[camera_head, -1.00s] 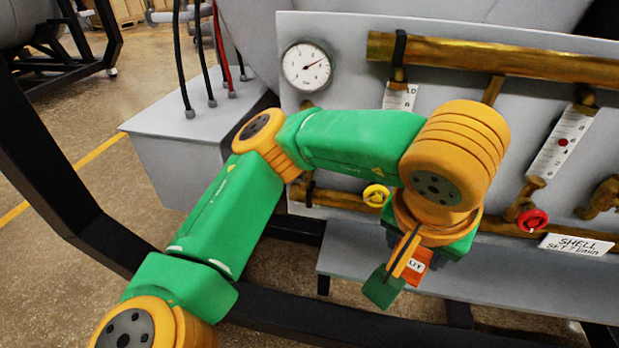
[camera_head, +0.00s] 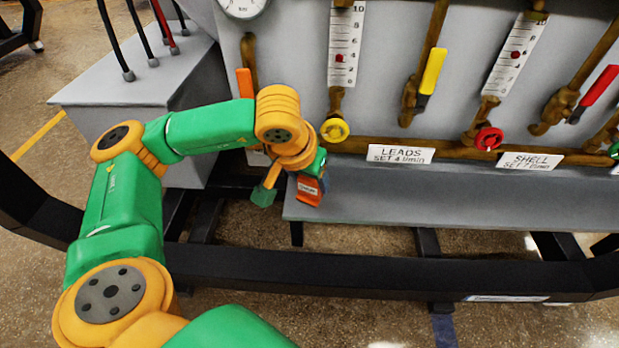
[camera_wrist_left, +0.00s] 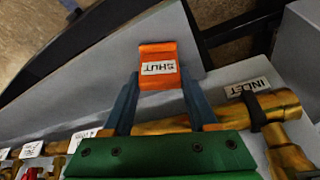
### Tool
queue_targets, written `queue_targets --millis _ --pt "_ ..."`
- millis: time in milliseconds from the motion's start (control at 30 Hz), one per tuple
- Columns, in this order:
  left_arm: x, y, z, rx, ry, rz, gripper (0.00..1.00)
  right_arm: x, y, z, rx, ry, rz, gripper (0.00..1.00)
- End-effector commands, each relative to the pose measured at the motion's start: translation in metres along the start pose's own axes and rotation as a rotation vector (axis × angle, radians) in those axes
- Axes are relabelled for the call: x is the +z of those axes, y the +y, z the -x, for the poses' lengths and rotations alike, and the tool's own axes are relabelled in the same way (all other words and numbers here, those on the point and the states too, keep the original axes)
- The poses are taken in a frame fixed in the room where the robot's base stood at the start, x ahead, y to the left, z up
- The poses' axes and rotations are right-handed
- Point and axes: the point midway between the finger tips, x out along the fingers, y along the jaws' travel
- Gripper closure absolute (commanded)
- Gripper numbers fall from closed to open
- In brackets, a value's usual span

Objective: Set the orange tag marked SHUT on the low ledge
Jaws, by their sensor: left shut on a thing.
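The orange tag (camera_head: 311,188) hangs in my left gripper (camera_head: 290,186) at the left end of the low ledge (camera_head: 430,192), a long grey shelf under the panel. In the left wrist view the tag (camera_wrist_left: 158,78) sits between the two fingers, its white label reading SHUT. The gripper (camera_wrist_left: 158,92) is shut on it. The tag overlaps the ledge's left end in the head view; whether it touches the ledge I cannot tell. My right gripper is not in view.
A brass pipe (camera_head: 455,151) with a yellow knob (camera_head: 334,130), a red knob (camera_head: 488,139) and white labels runs just above the ledge. A grey box (camera_head: 130,90) stands left. The ledge's middle and right are clear. A black frame beam (camera_head: 380,275) lies below.

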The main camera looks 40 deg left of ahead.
Motion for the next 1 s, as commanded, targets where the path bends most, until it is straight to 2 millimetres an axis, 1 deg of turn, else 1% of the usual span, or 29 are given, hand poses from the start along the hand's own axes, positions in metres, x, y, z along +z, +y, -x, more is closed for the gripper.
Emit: queue_targets --millis 167,200,300,567,633,667,767,800,900,1000 --pt "0.002 0.000 -0.004 0.000 0.000 0.000 0.94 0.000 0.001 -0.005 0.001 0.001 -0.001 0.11" --pt "0.001 0.000 -0.003 0.000 0.000 0.000 0.36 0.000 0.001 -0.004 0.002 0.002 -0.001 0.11" --pt "0.001 0.000 -0.003 0.000 0.000 0.000 0.11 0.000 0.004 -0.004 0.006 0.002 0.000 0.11" --pt "0.001 0.000 -0.002 0.000 0.000 0.000 0.11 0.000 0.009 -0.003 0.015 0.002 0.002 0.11" --pt "-0.002 0.000 0.004 0.000 0.000 0.000 0.11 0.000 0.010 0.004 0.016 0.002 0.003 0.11" --pt "-0.002 0.000 0.007 0.001 0.002 0.000 0.11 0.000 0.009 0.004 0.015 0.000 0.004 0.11" --pt "-0.003 0.001 0.031 0.002 0.005 -0.001 0.11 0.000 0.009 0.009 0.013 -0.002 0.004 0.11" --pt "-0.003 0.001 0.044 0.002 0.006 0.000 0.11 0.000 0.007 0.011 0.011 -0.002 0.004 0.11" --pt "-0.003 0.001 0.074 0.002 0.006 -0.001 0.11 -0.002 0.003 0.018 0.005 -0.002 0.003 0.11" --pt "-0.002 0.001 0.098 0.001 0.006 -0.001 0.11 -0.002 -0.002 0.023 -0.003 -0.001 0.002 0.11"
